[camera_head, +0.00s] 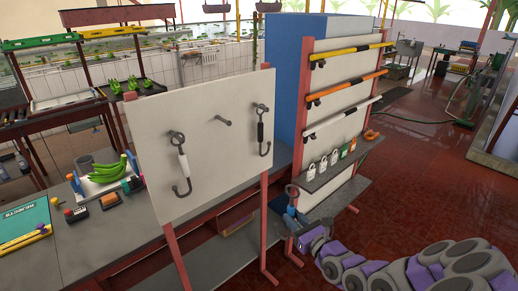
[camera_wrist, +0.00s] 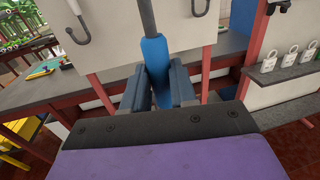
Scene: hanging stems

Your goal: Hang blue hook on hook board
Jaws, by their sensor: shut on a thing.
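The white hook board (camera_head: 215,150) stands upright on red posts left of my arm. A hook with a white grip (camera_head: 183,165) hangs from its left peg, and a hook with a black grip (camera_head: 261,131) hangs on the right. A bare peg (camera_head: 222,121) sticks out between them. My gripper (camera_wrist: 158,92) is shut on the blue grip of the blue hook (camera_wrist: 155,52), whose dark shaft runs up out of the wrist view. In the head view the blue hook (camera_head: 292,193) is small, low and right of the board, apart from it. The hook's lower end is hidden.
A shelf unit with yellow, orange and white tubes (camera_head: 344,90) stands right of the board. Its lower shelf (camera_head: 325,176) holds several padlocks. A grey table (camera_head: 90,245) with bananas (camera_head: 108,170) stands behind and left. Red floor is open at right.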

